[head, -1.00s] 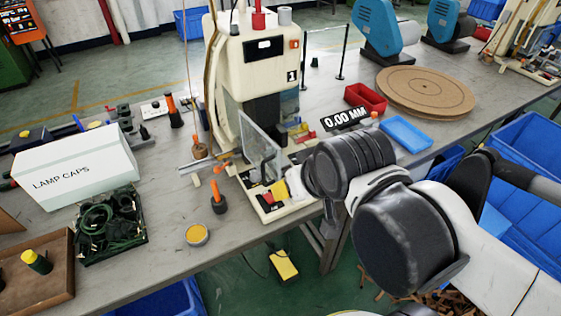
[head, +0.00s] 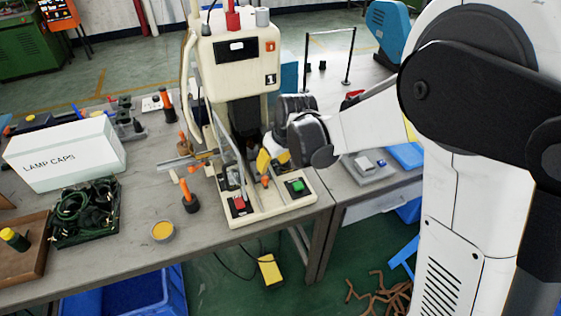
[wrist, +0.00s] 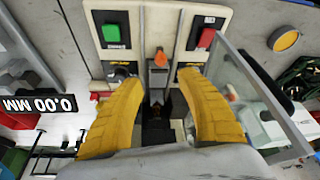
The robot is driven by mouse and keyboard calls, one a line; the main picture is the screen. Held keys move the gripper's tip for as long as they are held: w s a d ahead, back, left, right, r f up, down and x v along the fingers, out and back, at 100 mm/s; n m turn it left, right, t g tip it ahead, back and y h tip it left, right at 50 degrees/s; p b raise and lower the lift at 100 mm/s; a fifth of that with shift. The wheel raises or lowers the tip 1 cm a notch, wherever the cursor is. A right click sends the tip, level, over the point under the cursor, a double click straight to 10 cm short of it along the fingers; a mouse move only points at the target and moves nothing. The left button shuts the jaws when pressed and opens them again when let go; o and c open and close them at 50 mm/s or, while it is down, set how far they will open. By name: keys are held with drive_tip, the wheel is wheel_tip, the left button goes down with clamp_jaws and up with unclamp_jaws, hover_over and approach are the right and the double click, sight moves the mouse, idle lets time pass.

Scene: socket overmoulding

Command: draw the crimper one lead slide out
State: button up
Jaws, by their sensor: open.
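Crimper one (head: 238,75) is the cream machine marked "1" on the bench. On its base are a red button (head: 239,204), a green button (head: 297,186) and, between them, a small orange knob (head: 265,181). In the wrist view the orange knob (wrist: 160,59) stands at the front of what looks like the narrow lead slide (wrist: 157,97). My gripper (wrist: 160,78) is open, its yellow fingers on either side of the slide, apart from the knob. In the head view my gripper (head: 268,160) is low at the crimper's front; its fingertips are partly hidden.
A clear guard (wrist: 262,85) stands beside one finger. The "0.00 MM" display (wrist: 38,104) is on the other side. On the bench are an orange-handled tool (head: 190,197), a yellow-filled round tin (head: 162,231) and a white lamp caps box (head: 65,155).

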sight(265, 177)
drive_tip(key=b+x, duration=0.4)
drive_tip(key=x, duration=0.7)
drive_tip(key=shift+a+f, duration=0.1)
drive_tip(key=shift+f, duration=0.05)
drive_tip(key=shift+c, duration=0.5)
clamp_jaws()
